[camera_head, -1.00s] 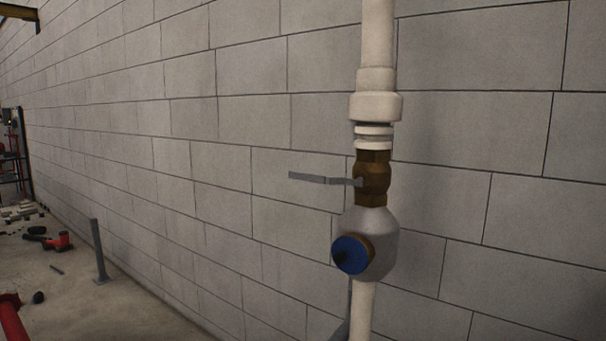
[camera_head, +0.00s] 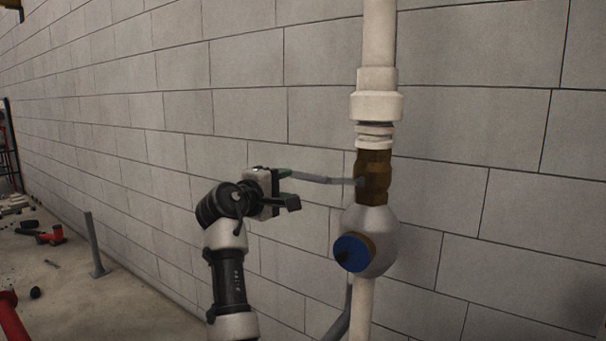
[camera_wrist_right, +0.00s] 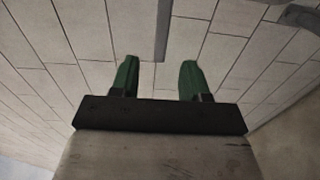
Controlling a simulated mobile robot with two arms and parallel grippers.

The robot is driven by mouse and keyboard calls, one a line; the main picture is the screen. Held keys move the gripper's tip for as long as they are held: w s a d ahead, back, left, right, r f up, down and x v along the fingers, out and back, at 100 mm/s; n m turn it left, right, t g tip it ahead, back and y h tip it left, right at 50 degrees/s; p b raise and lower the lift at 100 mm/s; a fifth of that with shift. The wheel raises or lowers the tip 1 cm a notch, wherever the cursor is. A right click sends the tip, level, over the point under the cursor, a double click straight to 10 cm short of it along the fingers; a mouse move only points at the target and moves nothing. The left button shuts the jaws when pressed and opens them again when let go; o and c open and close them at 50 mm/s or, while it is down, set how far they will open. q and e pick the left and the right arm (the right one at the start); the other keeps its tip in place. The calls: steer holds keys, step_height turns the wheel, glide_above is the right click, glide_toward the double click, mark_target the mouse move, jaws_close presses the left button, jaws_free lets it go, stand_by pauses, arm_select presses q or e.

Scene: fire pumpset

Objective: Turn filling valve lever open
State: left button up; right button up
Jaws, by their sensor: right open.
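The filling valve lever (camera_head: 325,180) is a thin grey bar. It sticks out level to the left from the brass valve body (camera_head: 374,178) on the white vertical pipe. My right gripper (camera_head: 291,188) is at the lever's free left end, with its jaws open. In the right wrist view the lever (camera_wrist_right: 163,28) comes down from the top edge, its end near the gap between the two green fingertips (camera_wrist_right: 158,64). The fingers stand apart on either side, and neither appears to touch it. My left gripper is not in view.
A grey round fitting with a blue cap (camera_head: 351,253) sits just below the valve. The block wall (camera_head: 480,200) runs close behind the pipe. At the left, a grey post (camera_head: 95,243) and red parts (camera_head: 52,236) stand or lie on the floor.

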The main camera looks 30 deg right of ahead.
mark_target(305, 176)
steer(key=p+x, duration=0.2)
steer(key=x, duration=0.7)
steer(key=shift+p, duration=0.3)
steer(key=shift+w+d+f, duration=0.1)
steer(key=shift+w+d, duration=0.15)
steer(key=shift+d, duration=0.05)
jaws_close()
